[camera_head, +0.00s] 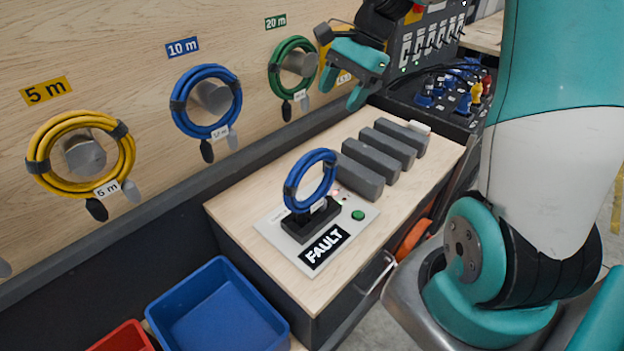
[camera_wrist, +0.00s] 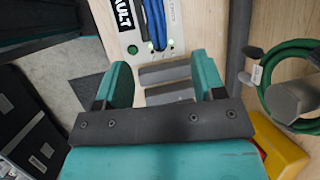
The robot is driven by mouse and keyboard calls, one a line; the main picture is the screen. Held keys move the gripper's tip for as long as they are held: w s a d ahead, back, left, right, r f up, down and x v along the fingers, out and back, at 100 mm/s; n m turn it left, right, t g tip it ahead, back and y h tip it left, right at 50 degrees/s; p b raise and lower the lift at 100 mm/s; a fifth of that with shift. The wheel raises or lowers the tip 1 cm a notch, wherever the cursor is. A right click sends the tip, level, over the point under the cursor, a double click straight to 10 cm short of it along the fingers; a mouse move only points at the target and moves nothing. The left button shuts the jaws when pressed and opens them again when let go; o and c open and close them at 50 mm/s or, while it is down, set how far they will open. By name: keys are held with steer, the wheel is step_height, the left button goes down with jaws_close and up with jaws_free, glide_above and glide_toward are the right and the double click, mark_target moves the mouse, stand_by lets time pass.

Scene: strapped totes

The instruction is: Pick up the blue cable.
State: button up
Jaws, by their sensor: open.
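Two coiled blue cables with black straps show in the head view. One blue cable (camera_head: 206,101) hangs on a grey peg on the wooden wall under a blue "10 m" label (camera_head: 182,47). The other blue cable (camera_head: 310,181) stands upright in a black holder on a tester plate (camera_head: 275,232) whose display reads "FAULT". Part of this second cable also shows at the top of the wrist view (camera_wrist: 154,22). My teal gripper (camera_head: 354,80) is open and empty, above and right of both coils, near the green cable. In the wrist view its fingers (camera_wrist: 161,76) stand apart with nothing between them.
A yellow cable (camera_head: 80,155) and a green cable (camera_head: 292,67) hang on neighbouring pegs. Several grey blocks (camera_head: 362,177) stand on the bench behind the tester. A blue bin (camera_head: 218,310) and a red bin (camera_head: 124,340) are in front. A black panel with plugs (camera_head: 440,97) is at the back.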

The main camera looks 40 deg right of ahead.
mark_target(315, 153)
steer(key=p+x, duration=0.2)
steer(key=x, duration=0.8)
steer(key=shift+a+f, duration=0.15)
steer(key=shift+s+p+x, duration=0.15)
steer(key=shift+p+x, duration=0.4)
steer(key=shift+x, duration=0.75)
steer(key=shift+s+p+x, duration=0.1)
steer(key=shift+p+x, duration=0.45)
steer(key=shift+x, duration=0.8)
steer(key=shift+s+d, duration=0.1)
steer(key=shift+d, duration=0.1)
jaws_close()
